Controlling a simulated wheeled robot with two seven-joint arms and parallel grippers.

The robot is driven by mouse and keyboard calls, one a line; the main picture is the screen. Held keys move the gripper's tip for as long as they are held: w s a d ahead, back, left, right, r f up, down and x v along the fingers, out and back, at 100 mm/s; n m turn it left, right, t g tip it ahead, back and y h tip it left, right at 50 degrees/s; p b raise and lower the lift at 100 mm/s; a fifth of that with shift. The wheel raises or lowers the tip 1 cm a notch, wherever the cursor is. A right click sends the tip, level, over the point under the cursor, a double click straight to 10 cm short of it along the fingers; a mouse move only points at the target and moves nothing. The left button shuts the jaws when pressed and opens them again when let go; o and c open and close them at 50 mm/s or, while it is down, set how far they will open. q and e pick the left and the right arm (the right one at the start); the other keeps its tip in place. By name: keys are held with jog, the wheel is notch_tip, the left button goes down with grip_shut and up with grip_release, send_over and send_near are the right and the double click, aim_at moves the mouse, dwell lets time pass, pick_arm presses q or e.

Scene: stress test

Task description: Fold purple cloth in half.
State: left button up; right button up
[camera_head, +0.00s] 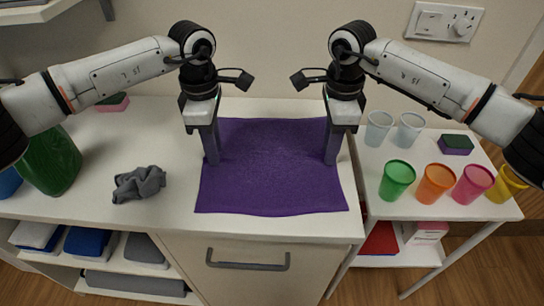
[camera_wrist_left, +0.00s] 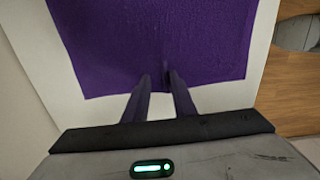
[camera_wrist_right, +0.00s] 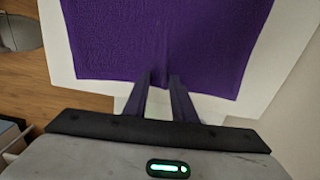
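The purple cloth (camera_head: 265,170) lies spread flat on the white counter top. My left gripper (camera_head: 214,162) points down at the middle of its left edge, and my right gripper (camera_head: 330,162) at the middle of its right edge. In the left wrist view the fingertips (camera_wrist_left: 158,78) reach just over the cloth's edge (camera_wrist_left: 110,80), with a narrow gap between them. The right wrist view shows the same at its fingertips (camera_wrist_right: 161,78) and the cloth (camera_wrist_right: 215,50). Faint creases run into the cloth near both sets of tips. Whether the tips touch the cloth is unclear.
A crumpled grey cloth (camera_head: 139,185) and a green container (camera_head: 50,162) stand left on the counter. A side table at right holds several coloured cups, including a green one (camera_head: 397,180), two clear cups (camera_head: 378,128) and a sponge (camera_head: 456,144). Counter between grey and purple cloths is clear.

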pick_arm(q)
jog(key=shift+f, duration=0.1)
grip_shut()
pick_arm(e)
jog(key=shift+f, duration=0.1)
grip_shut()
